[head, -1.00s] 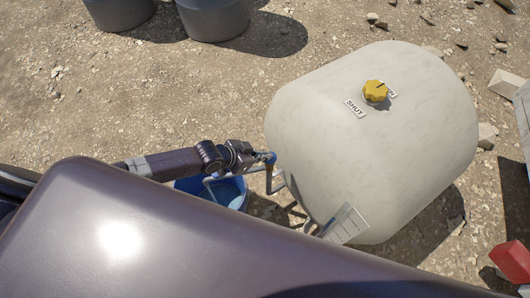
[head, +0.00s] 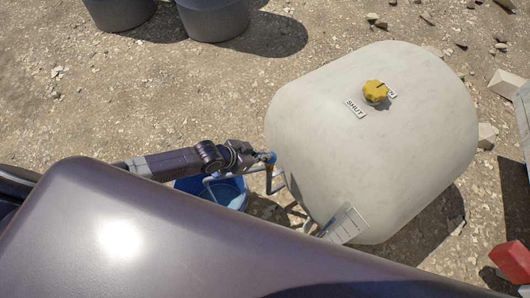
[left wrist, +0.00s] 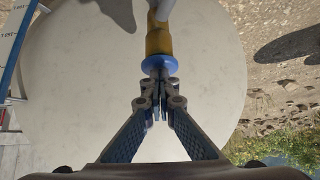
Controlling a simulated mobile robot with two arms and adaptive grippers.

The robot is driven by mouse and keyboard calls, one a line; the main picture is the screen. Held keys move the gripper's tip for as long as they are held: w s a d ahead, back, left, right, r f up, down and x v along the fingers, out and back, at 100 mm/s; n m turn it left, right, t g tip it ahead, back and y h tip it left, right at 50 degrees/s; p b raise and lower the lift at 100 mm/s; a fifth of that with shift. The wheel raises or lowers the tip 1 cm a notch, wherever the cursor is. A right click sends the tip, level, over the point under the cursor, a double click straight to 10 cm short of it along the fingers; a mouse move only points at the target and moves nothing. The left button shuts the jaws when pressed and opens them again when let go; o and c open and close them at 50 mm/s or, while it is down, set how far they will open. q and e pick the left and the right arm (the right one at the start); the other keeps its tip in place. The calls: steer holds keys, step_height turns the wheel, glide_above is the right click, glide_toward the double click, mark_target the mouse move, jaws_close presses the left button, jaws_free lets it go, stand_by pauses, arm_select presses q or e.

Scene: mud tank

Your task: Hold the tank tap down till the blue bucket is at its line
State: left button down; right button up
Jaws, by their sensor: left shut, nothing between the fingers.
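My left gripper (head: 262,160) is at the tap on the tank's left side. In the left wrist view the tap shows as a blue disc (left wrist: 152,65) under a brass-coloured body (left wrist: 158,40). My shut, empty fingertips (left wrist: 158,92) are at this disc; they look in contact with it. The blue bucket (head: 239,205) stands below my left arm, partly hidden by it and by my body. Blue shows inside it, but I cannot make out its line. My right gripper is out of view.
A yellow knob (head: 375,91) sits on top of the tank beside a SHUT label (head: 355,108). A white marked card (head: 344,225) is at the tank's near end. Two dark tubs (head: 215,18) stand at the back left. A red object (head: 511,262) is at the right edge.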

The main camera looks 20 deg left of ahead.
arm_select(q)
steer(key=shift+s+a+f, duration=0.15)
steer(key=shift+s+f, duration=0.15)
steer(key=shift+f, duration=0.05)
steer(key=shift+w+r+p, duration=0.1)
steer(key=shift+r+p, duration=0.4)
steer(key=shift+p, duration=0.1)
step_height(320, 180, up, 4)
steer(key=p, duration=0.3)
steer(key=shift+w+p, duration=0.1)
steer(key=shift+p, duration=0.2)
steer(key=v, duration=0.9)
steer(key=shift+s+r, duration=0.15)
steer(key=shift+s, duration=0.05)
